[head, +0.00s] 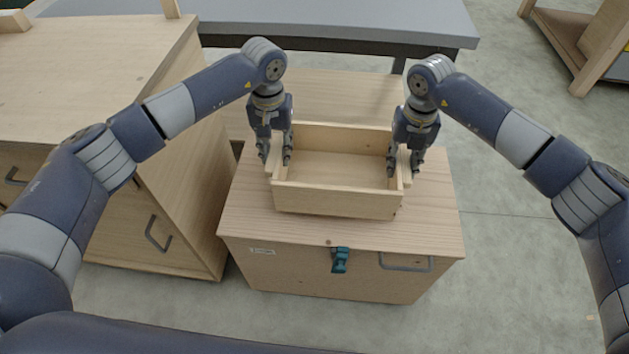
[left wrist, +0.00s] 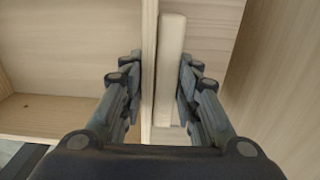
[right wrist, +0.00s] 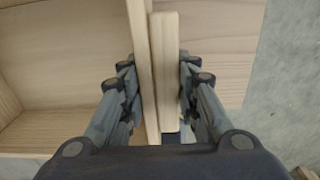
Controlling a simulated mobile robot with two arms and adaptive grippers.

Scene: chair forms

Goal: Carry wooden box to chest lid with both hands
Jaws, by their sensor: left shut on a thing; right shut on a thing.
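The open-topped, empty wooden box (head: 335,201) is at the chest lid (head: 245,215), in the middle of the head view. It looks level; I cannot tell whether it touches the lid or is just above it. My left gripper (head: 275,160) is shut on the box's left side, its fingers on either side of the wall and handle strip (left wrist: 171,75). My right gripper (head: 405,165) is shut on the right side in the same way, around the wall and handle strip (right wrist: 164,70). The chest (head: 330,280) is closed, with a teal latch (head: 340,261) at its front.
A wooden cabinet (head: 100,75) with dark handles stands close on the left. A grey-topped table (head: 350,20) is behind the chest. A wooden frame (head: 570,50) stands at the far right. The floor (head: 520,250) right of the chest is clear.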

